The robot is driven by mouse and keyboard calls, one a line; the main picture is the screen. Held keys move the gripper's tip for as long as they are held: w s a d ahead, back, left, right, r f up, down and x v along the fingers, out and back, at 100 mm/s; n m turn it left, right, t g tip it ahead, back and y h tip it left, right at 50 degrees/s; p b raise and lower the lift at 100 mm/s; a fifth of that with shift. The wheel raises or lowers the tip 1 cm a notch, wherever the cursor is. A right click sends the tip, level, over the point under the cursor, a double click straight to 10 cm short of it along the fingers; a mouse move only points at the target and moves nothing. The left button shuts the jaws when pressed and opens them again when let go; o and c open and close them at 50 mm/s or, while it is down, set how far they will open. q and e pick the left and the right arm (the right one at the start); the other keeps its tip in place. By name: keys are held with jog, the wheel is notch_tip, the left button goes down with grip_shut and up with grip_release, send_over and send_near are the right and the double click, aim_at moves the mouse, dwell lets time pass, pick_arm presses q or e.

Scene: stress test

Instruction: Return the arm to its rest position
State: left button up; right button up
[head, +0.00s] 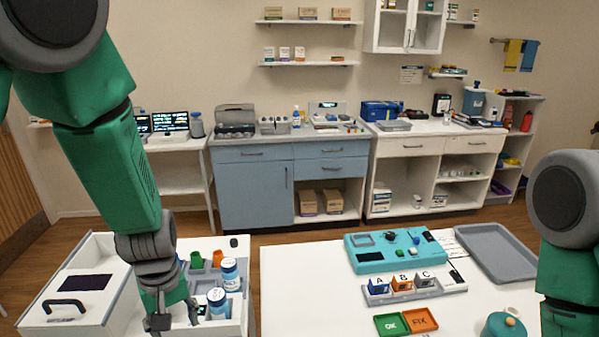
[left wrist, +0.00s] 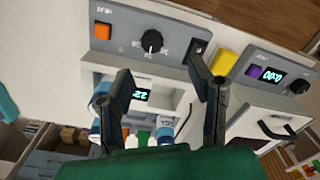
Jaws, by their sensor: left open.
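My left arm comes down from the upper left in the head view.
One bottle (head: 230,273) and another bottle (head: 218,303) stand close to the left gripper. A black handle (head: 64,303) sits on the white unit. The white table holds a teal case (head: 370,262), lettered blocks (head: 402,282), a grey tray (head: 496,252) and a teal pot (head: 503,326).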

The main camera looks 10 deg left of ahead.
pick_arm(q)
jog(key=s+a+f+m, duration=0.1)
jog(key=s+f+m, duration=0.3)
jog(key=s+f, duration=0.6)
jog(key=s+a+f+m, duration=0.1)
jog(key=s+f+m, duration=0.35)
jog(key=s, duration=0.95)
notch_tip(320, 180, down, 18)
jog(key=w+d+b, duration=0.1)
jog(key=w+b, duration=0.1)
jog(key=b, duration=1.5)
jog(key=shift+d+t, duration=0.25)
jog(key=shift+t, duration=0.05)
jog(key=shift+w, duration=0.1)
